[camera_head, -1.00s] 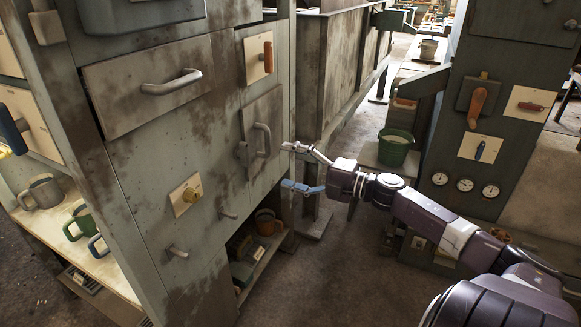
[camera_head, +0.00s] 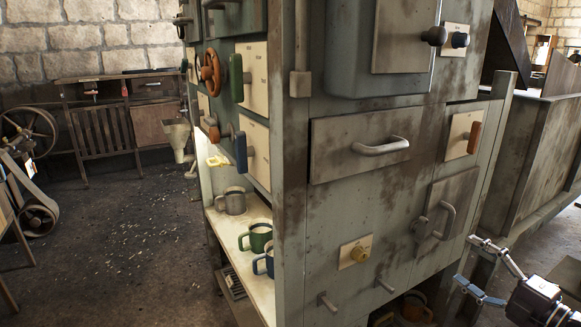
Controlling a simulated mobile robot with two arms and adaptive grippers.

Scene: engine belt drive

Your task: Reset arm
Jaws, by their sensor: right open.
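My right gripper (camera_head: 482,272) is at the lower right of the head view. Its two fingers are spread apart with nothing between them. It is in front of the grey cabinet's right side, right of a small door with a curved handle (camera_head: 445,221). I cannot tell whether it touches anything. My left gripper is not in view.
Open floor (camera_head: 110,230) lies left, before a belt wheel (camera_head: 28,130).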

